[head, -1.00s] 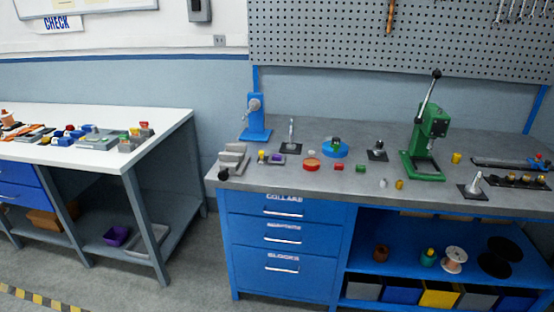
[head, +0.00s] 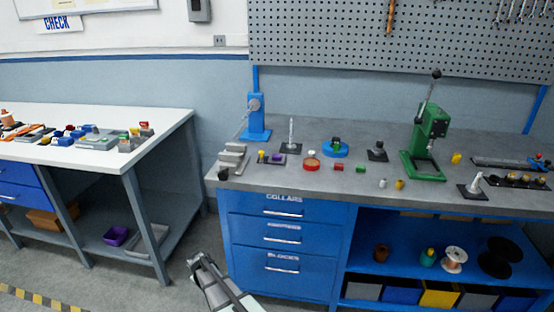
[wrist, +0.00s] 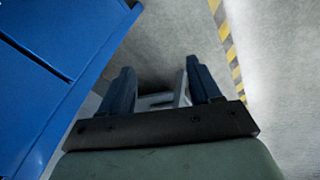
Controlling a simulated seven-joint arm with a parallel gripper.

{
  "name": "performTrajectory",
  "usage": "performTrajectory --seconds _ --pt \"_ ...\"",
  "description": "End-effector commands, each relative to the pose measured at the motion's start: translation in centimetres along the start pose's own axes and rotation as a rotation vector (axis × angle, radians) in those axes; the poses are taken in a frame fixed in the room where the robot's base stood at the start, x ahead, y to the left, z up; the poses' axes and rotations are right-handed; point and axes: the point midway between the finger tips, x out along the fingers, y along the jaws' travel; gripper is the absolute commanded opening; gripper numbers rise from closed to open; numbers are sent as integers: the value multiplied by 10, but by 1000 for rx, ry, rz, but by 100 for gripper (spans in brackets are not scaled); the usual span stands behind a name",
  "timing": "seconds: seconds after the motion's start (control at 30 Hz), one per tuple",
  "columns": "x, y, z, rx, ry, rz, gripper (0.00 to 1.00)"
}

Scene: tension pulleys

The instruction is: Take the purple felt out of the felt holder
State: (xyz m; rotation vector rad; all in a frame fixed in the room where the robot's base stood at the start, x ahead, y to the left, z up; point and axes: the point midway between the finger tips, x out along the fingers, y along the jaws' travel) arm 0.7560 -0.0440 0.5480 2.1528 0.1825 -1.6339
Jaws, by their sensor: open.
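A small dark holder with a purple piece (head: 276,158) and a yellow piece (head: 262,154) stands at the left part of the grey bench top. It looks like the felt holder with the purple felt, but it is too small to be certain. My gripper (head: 204,260) is low in front of the bench, left of the blue drawers and well below the bench top, far from the holder. In the wrist view my gripper (wrist: 160,92) is open and empty, its two dark fingers apart over the floor. The holder is not in the wrist view.
The grey bench top (head: 330,190) also carries a blue stand (head: 257,118), a green press (head: 426,145), a blue round base (head: 335,150) and several small parts. Blue drawers (head: 283,235) stand right of my gripper. A white table (head: 100,152) is at left.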

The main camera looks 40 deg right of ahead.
Motion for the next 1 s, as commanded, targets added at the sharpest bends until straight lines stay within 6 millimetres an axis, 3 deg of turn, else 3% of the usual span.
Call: performTrajectory --seconds 0.03,0.27,0.4,0.6,0.67,0.8,1.0 --pt "-7 18 -30 -15 41 26 63" --pt "-59 85 -135 -94 204 145 63" --pt "-101 126 -196 -142 298 225 63" --pt "-173 190 -271 -215 411 357 63" --pt "-196 216 -287 -244 429 408 63" --pt "-254 295 -303 -325 425 551 63" --pt "-334 414 -293 -451 334 762 63"
